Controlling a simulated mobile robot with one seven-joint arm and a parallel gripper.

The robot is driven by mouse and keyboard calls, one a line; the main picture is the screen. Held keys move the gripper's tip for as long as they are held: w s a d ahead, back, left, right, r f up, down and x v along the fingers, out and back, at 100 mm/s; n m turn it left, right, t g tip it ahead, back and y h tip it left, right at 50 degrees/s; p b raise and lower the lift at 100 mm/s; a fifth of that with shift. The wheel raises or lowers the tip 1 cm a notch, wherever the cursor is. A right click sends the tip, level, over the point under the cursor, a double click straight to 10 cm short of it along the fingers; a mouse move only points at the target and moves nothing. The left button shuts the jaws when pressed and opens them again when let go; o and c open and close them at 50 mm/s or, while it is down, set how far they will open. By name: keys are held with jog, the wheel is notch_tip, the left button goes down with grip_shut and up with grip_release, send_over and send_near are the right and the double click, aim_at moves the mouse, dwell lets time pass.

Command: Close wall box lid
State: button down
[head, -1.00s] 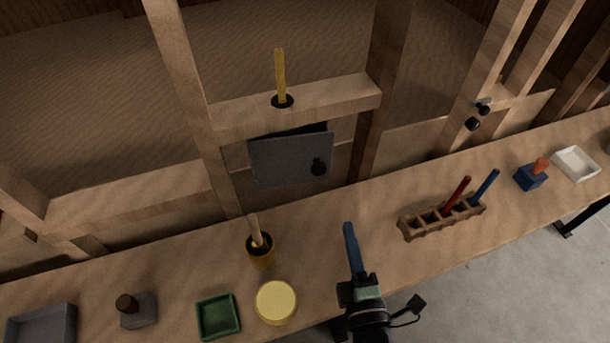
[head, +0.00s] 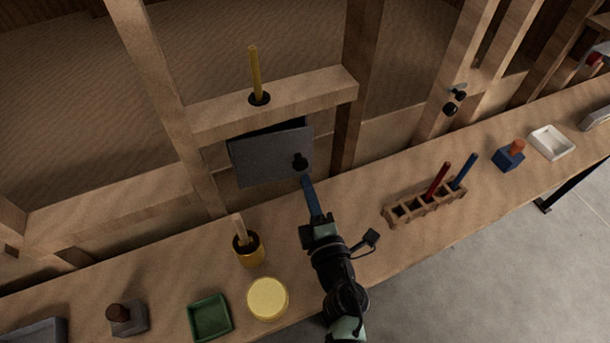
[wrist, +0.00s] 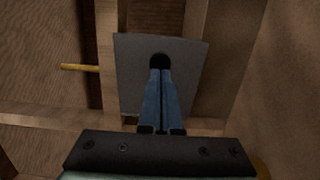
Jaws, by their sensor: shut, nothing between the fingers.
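The wall box lid is a flat grey panel (head: 262,160) below a wooden crossbeam, between two posts. It carries a round black knob (head: 300,160) near its right edge. A dark strip shows along its top edge, so it looks tilted or apart from what is behind it; how far is hard to tell. The inside of the box is hidden. My gripper (head: 306,180) has its blue fingers together and empty, tips just below the knob. In the wrist view the fingertips (wrist: 160,72) overlap the lower part of the knob in front of the grey lid (wrist: 190,85). Contact cannot be told.
On the bench, a yellow cup (head: 250,252) with a stick, a yellow round tub (head: 268,299) and a green tray (head: 209,317) stand left of my arm. A wooden rack (head: 408,210) with red and blue sticks stands right. A yellow stick (head: 255,75) rises from the crossbeam.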

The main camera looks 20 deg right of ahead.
aim_at(306, 165)
jog(key=shift+w+d, duration=0.2)
jog(key=shift+w, duration=1.05)
jog(key=shift+w+d, duration=0.3)
jog(key=shift+w, duration=0.3)
jog(key=shift+w+d, duration=0.3)
jog(key=shift+w, duration=0.3)
jog(key=shift+r, duration=0.1)
jog(key=shift+s, duration=0.1)
